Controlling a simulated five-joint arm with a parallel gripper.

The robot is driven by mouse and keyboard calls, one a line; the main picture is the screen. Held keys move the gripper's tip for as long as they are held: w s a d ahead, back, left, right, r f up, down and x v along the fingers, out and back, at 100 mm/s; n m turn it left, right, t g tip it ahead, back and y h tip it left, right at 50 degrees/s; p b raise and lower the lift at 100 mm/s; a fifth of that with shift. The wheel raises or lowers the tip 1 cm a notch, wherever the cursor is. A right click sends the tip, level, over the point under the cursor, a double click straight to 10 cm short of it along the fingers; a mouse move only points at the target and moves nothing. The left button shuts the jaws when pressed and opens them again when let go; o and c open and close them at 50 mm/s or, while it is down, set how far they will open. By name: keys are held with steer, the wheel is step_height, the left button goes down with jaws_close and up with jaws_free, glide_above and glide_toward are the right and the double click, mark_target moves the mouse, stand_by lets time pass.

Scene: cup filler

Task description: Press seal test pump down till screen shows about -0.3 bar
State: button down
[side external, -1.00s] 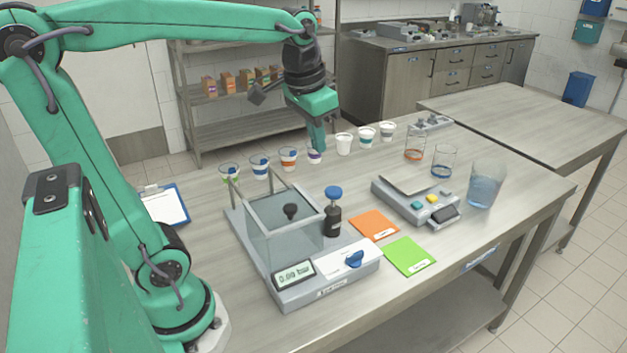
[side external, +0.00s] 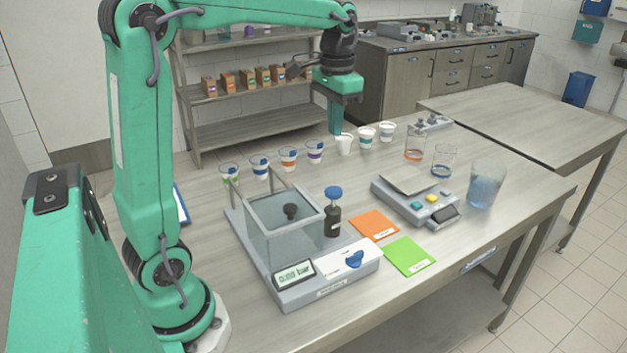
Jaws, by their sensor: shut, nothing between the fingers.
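The seal test pump (side external: 332,215) is a black upright cylinder with a blue knob on top. It stands on the grey tester base beside the clear chamber (side external: 284,229), which has a black knob inside its outline. The screen (side external: 295,274) is on the base's front left; its digits are too blurred to read surely. My gripper (side external: 336,130) is shut and empty, pointing down. It appears above the row of cups near the white cup, well behind and above the pump, and apart from it.
Several cups (side external: 288,158) stand in a row along the table's back. An orange card (side external: 374,224) and a green card (side external: 409,256) lie right of the pump. A scale (side external: 415,204), glass beakers (side external: 443,160) and a water jug (side external: 485,184) stand further right.

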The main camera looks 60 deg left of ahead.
mark_target(333, 190)
steer(key=shift+f, duration=0.15)
step_height(333, 190, down, 14)
steer(key=shift+r, duration=0.1)
stand_by(0.8)
steer(key=shift+f, duration=1.85)
step_height(333, 190, up, 14)
steer(key=shift+r, duration=0.2)
steer(key=shift+r, duration=0.1)
stand_by(1.0)
